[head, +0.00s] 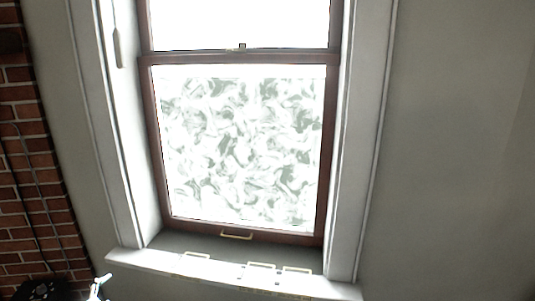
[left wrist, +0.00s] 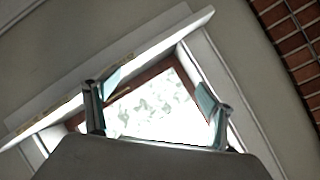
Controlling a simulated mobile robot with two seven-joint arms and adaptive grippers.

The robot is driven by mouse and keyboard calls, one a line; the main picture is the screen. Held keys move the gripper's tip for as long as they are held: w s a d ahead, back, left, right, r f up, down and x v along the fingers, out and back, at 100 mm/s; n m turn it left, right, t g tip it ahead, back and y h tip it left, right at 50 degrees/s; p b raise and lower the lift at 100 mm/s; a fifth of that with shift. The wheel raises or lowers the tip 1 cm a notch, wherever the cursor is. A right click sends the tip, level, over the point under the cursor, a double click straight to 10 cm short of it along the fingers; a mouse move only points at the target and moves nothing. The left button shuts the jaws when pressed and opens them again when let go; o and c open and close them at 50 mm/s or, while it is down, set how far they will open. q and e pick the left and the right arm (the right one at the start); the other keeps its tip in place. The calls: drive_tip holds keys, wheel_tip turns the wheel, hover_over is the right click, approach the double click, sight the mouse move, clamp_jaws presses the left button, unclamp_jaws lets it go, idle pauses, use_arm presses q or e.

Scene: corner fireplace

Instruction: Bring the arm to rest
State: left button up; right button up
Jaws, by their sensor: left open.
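My left gripper (left wrist: 157,98) shows in the left wrist view with its two fingers spread wide apart. Nothing is between the fingers, and only the window and its sill lie beyond them. In the head view, a dark part and a small pale part at the bottom left edge seem to belong to my left arm; most of it is cut off. My right gripper is in neither view.
A brown-framed window (head: 152,140) with patterned glass stands ahead, above a white sill (head: 140,262). Brass-coloured handles show at its lower edge. A red brick wall (head: 35,190) is at the left. Plain grey wall (head: 450,150) fills the right.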

use_arm(q)
drive_tip(key=s+d+f+m+g+h, duration=0.1)
drive_tip(key=s+d+f+h, duration=0.1)
drive_tip(key=s+d+f, duration=0.45)
drive_tip(key=s+d+f+g+h, duration=0.1)
drive_tip(key=s+d+f, duration=0.25)
drive_tip(key=s, duration=0.65)
drive_tip(key=s+d+f+m+g+h, duration=0.1)
drive_tip(key=s+d+f+h, duration=0.1)
drive_tip(key=s+d+f, duration=0.55)
drive_tip(key=d+r+n+t, duration=0.1)
drive_tip(key=d+r+n, duration=0.1)
drive_tip(key=d+n, duration=0.3)
drive_tip(key=d, duration=0.4)
drive_tip(key=shift+r, duration=0.4)
drive_tip(key=shift+w+d, duration=0.1)
